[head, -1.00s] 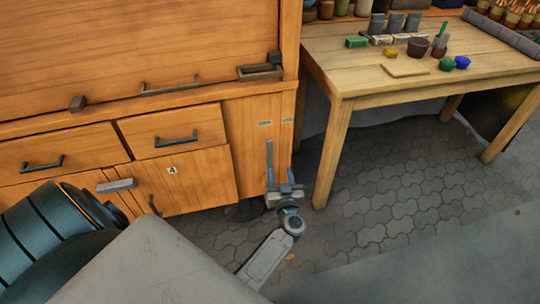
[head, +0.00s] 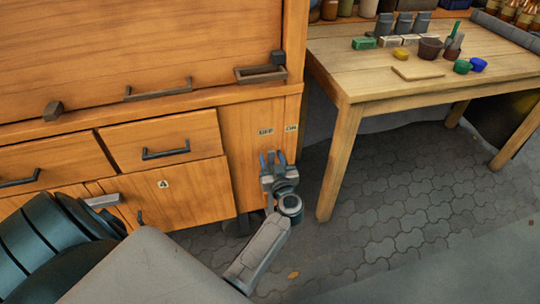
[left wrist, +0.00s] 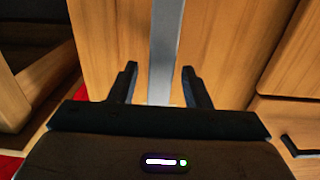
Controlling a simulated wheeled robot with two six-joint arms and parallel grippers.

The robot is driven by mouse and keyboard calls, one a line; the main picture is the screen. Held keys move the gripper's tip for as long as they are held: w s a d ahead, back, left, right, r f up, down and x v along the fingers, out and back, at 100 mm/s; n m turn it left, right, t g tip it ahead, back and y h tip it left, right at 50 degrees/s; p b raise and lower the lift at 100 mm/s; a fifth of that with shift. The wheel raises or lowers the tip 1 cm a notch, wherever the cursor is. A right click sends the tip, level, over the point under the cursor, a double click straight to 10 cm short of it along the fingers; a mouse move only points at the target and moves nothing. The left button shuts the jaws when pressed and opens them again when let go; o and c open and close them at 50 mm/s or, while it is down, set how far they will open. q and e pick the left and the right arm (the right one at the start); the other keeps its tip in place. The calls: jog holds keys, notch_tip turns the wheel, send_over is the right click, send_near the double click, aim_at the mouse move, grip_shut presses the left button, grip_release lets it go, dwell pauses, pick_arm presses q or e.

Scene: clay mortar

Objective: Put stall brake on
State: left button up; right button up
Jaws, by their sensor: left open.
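The stall's brake lever is a narrow grey upright bar on the right end of the orange wooden stall front. In the head view, its tip (head: 271,157) shows below the OFF label (head: 265,132). The ON label (head: 291,127) is to its right. My left gripper (head: 273,160) is open at the lever, with one finger on each side. In the left wrist view, the lever (left wrist: 165,45) runs up between the two open fingers (left wrist: 160,85), with gaps visible on both sides. The lever's lower part is hidden behind the gripper. My right gripper is not in view.
The stall has drawers with dark handles (head: 166,152) and a cupboard door marked 4 (head: 164,184). A wooden table (head: 400,85) with cups and small blocks stands to the right, its near leg close to my left gripper. Paved floor (head: 390,205) is free below.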

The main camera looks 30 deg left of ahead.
pick_arm(q)
jog(key=shift+w+a, duration=0.25)
jog(key=shift+a, duration=0.05)
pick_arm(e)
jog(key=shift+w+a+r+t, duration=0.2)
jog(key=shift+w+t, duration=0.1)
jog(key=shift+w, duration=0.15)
pick_arm(q)
grip_shut()
jog(key=shift+r, duration=0.1)
